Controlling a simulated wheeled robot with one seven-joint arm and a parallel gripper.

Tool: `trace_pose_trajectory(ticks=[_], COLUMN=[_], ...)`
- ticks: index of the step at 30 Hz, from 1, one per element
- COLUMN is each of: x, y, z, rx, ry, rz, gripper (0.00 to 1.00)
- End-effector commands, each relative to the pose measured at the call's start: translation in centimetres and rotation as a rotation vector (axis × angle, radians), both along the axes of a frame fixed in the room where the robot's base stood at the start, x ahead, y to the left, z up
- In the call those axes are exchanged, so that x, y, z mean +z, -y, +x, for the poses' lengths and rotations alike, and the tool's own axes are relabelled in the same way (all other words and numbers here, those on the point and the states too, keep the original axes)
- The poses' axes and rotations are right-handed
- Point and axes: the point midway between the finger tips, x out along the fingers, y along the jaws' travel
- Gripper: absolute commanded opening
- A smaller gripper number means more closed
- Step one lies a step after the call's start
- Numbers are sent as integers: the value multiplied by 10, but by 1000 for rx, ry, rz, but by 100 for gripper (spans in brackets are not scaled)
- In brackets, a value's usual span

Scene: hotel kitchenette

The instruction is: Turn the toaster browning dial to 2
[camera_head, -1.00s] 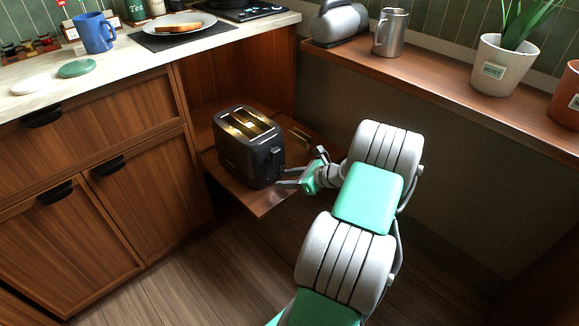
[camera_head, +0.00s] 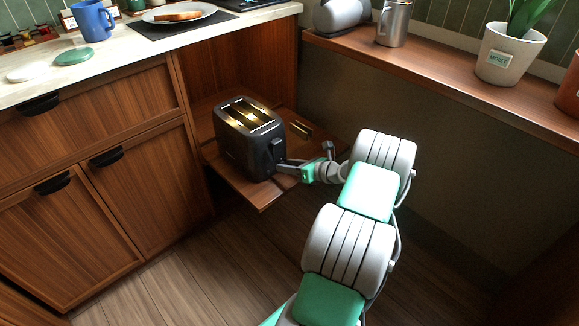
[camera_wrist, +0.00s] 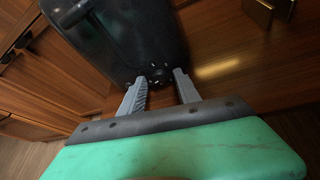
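The black two-slot toaster (camera_head: 247,140) stands on the low pull-out wooden shelf, its lever end facing my arm. In the wrist view the toaster (camera_wrist: 128,35) fills the upper left, with its dark lever slot running along the end. The round browning dial (camera_wrist: 160,73) is low on that end, with small light marks around it. My gripper (camera_wrist: 162,80) is open, its two grey fingers on either side of the dial. Whether they touch it I cannot tell. In the head view my gripper (camera_head: 282,166) is at the toaster's end; the dial and its setting cannot be made out there.
The shelf (camera_head: 262,196) has bare wood at its front edge and a brass-coloured piece (camera_head: 301,129) behind the toaster. Wooden cabinets (camera_head: 100,180) stand at left. A ledge (camera_head: 450,75) with a steel mug (camera_head: 392,24) and a potted plant (camera_head: 503,55) runs along the right.

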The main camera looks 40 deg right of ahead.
Motion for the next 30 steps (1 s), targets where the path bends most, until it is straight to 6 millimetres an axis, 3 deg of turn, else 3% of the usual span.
trace_pose_trajectory(ticks=[14,30], x=[0,2], y=[0,-1], z=[0,0], rx=[1,0], ry=[-1,0], rz=[-1,-38], gripper=[0,0])
